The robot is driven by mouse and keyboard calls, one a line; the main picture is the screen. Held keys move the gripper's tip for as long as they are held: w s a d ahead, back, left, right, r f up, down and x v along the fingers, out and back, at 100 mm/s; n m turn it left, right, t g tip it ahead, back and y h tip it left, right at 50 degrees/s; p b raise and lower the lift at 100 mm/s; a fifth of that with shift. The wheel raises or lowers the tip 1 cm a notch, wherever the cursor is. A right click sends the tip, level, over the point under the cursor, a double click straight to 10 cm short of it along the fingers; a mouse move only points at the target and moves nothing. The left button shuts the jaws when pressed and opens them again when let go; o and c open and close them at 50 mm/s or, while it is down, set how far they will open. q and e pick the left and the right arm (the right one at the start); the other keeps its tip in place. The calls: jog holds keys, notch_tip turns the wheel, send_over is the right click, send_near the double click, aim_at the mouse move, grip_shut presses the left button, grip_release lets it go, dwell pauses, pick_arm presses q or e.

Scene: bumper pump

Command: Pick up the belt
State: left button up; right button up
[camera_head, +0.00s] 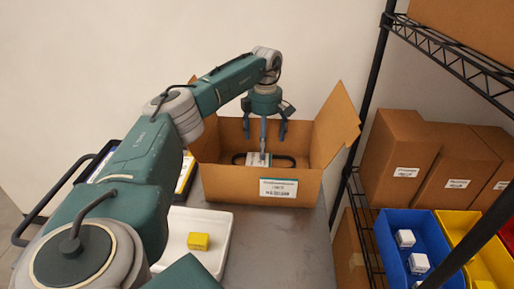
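A black belt (284,161) lies as a loop inside an open cardboard box (230,187) on the table. A white label or card (257,159) shows at the belt's middle and hides part of it. My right gripper is not in view.
A white tray (217,219) with a yellow block (198,241) stands in front of the box. The box flaps stand open. A black wire shelf (445,52) with cartons (392,150), a blue bin (392,246) and a yellow bin (489,258) is at right.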

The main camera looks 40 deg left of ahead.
aim_at(264, 162)
pick_arm(q)
jog(key=shift+f+p, duration=0.45)
jog(key=shift+f, duration=2.2)
jog(key=shift+r, duration=0.1)
jog(key=c, duration=1.1)
